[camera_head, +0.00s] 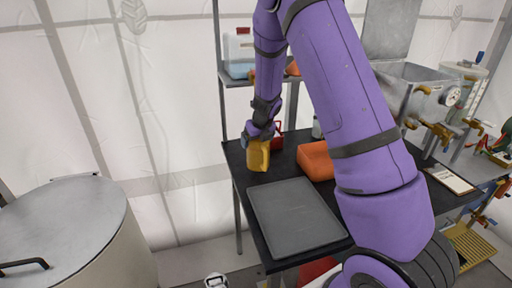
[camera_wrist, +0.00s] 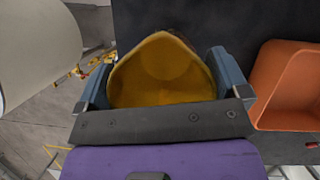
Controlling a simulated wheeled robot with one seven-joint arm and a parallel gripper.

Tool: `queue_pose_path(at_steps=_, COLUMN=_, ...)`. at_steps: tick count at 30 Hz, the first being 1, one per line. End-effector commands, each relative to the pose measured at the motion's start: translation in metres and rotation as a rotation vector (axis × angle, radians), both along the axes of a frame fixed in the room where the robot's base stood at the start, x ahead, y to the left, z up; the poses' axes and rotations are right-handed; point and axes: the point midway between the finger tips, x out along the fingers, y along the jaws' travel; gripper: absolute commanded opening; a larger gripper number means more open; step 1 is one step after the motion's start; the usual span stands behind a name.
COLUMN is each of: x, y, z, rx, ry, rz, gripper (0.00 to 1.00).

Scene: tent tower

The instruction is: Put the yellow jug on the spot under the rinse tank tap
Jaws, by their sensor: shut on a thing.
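The yellow jug (camera_head: 257,155) is at the left end of the dark table, with my gripper (camera_head: 262,132) above it. In the wrist view the yellow jug (camera_wrist: 162,75) shows from above, its inside empty-looking, between the two blue-grey fingers of my gripper (camera_wrist: 163,82). The fingers are shut on the jug from both sides. I cannot tell whether its base touches the table. A metal tank (camera_head: 418,82) with a gauge and brass taps (camera_head: 436,131) stands at the right; I cannot tell which tap is the rinse tank's. The spot under the tap is not clearly visible.
The dark table (camera_head: 240,180) holds a grey tray (camera_head: 293,216) and an orange bin (camera_head: 316,160). The orange bin also shows right of the jug in the wrist view (camera_wrist: 290,88). A clipboard (camera_head: 450,179) lies at the right. A large drum (camera_head: 75,230) stands at the left.

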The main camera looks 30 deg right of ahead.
Motion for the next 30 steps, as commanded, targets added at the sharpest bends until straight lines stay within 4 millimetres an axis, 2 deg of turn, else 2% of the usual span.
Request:
queue_pose_path(at_steps=4, x=0.012, y=-0.002, z=-0.002, rx=-0.002, ry=0.001, rz=0.003, gripper=0.68)
queue_pose_path(at_steps=9, x=0.009, y=-0.003, z=-0.024, rx=0.002, ry=0.003, rz=-0.001, gripper=0.68)
queue_pose_path(at_steps=13, x=0.009, y=-0.002, z=-0.033, rx=0.001, ry=0.001, rz=0.000, gripper=0.68)
queue_pose_path(at_steps=27, x=0.009, y=-0.002, z=-0.040, rx=-0.001, ry=0.001, rz=0.002, gripper=0.68)
queue_pose_path(at_steps=28, x=0.009, y=-0.002, z=-0.039, rx=-0.001, ry=0.000, rz=0.002, gripper=1.00)
queue_pose_path(at_steps=30, x=0.009, y=-0.002, z=-0.039, rx=-0.001, ry=0.000, rz=0.002, gripper=1.00)
